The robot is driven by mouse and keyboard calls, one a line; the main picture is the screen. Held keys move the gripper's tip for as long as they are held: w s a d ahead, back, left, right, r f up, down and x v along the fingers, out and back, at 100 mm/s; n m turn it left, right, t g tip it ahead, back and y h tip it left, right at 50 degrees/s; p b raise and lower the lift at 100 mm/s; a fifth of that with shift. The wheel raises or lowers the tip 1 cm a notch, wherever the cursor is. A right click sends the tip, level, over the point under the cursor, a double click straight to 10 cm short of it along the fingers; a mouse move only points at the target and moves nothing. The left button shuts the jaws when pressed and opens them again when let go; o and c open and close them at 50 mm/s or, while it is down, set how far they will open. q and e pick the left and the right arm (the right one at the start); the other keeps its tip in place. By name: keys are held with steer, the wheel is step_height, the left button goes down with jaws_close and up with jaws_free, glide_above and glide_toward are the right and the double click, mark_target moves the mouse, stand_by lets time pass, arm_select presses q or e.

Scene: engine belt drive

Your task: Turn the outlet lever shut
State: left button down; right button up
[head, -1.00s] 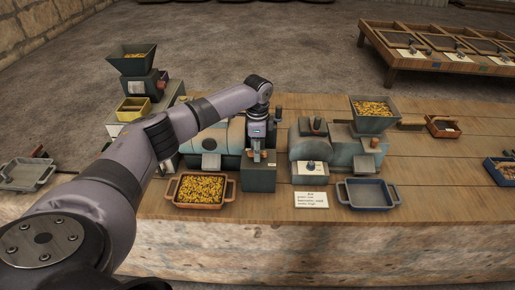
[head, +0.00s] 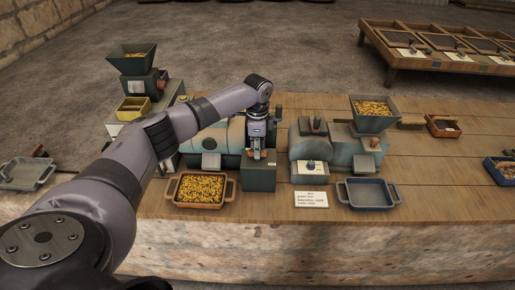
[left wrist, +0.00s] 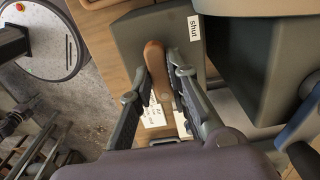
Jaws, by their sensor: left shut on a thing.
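The outlet lever, a brown rounded handle (left wrist: 157,68), sits on a dark grey-green box (left wrist: 130,38) in the left wrist view. A white label reading "shut" (left wrist: 194,28) is on the box's right side, apart from the lever. My left gripper (left wrist: 160,72) is closed on the lever, one finger on each side. In the head view my left gripper (head: 257,155) points down over the same box (head: 259,180), hiding most of the lever. My right gripper is in neither view.
A brown tray of yellow pieces (head: 201,188) stands left of the box. A second machine (head: 335,150) with a filled hopper (head: 374,110) is to the right. An empty blue tray (head: 367,193) and a white card (head: 311,200) lie in front of it.

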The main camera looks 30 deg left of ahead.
arm_select(q)
steer(key=shift+r+n+p, duration=0.15)
steer(key=shift+n+p, duration=0.55)
steer(key=shift+p, duration=0.3)
steer(key=n+p, duration=0.2)
steer(key=shift+r+p, duration=0.1)
steer(key=shift+p, duration=0.2)
steer(key=n+p, duration=0.3)
steer(key=n, duration=0.1)
steer(key=n+p, duration=0.3)
steer(key=n, duration=0.2)
steer(key=shift+n, duration=0.3)
steer(key=n+p, duration=0.1)
steer(key=n, duration=0.1)
steer(key=n+p, duration=0.1)
steer(key=n, duration=0.1)
steer(key=shift+f+n, duration=0.2)
steer(key=shift+n, duration=0.4)
steer(key=c, duration=1.5)
jaws_free()
